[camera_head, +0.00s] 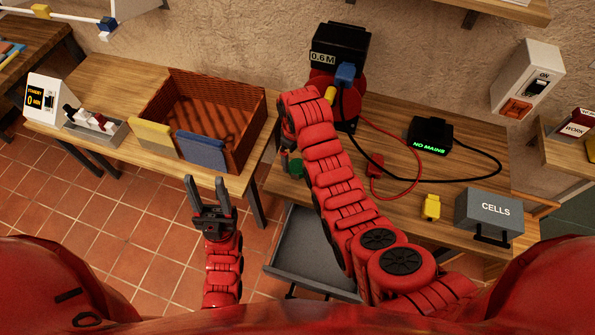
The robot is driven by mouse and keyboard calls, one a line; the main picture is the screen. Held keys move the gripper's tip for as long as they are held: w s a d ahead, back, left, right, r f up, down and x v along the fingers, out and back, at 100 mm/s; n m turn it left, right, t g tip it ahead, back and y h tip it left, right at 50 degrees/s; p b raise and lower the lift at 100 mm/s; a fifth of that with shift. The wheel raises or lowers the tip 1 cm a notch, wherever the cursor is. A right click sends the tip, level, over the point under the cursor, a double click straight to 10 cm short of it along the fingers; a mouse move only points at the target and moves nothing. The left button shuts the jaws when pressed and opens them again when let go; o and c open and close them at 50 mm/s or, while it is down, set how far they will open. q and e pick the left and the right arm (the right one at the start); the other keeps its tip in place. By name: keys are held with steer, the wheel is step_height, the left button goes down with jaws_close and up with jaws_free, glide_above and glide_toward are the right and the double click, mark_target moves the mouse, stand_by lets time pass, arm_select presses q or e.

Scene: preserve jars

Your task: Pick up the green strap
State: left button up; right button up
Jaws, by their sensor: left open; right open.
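A small green item (296,168) shows at the left end of the right-hand table, beside my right arm, which partly covers it. I cannot tell whether it is the green strap. My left gripper (207,190) is open and empty, its two dark fingers pointing up the picture, over the tiled floor in front of the wicker basket. My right arm reaches up across the right-hand table and bends at its far end.
A wicker basket (233,88) stands on the left table with a yellow pad (152,138) and a blue pad (201,151) at its front. A grey drawer (303,246) is open below the right-hand table. Cables, a black box (431,135), a yellow item (431,207) and a CELLS box (489,212) occupy that table.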

mark_target(297, 166)
steer(key=shift+f+p, duration=0.1)
steer(key=shift+p, duration=0.2)
steer(key=f+p, duration=0.2)
steer(key=f, duration=0.1)
steer(key=shift+s+d, duration=0.2)
steer(key=shift+d, duration=0.1)
steer(key=shift+w+f+p, duration=0.1)
steer(key=shift+f+p, duration=0.25)
steer(key=shift+f, duration=0.65)
steer(key=c, duration=1.4)
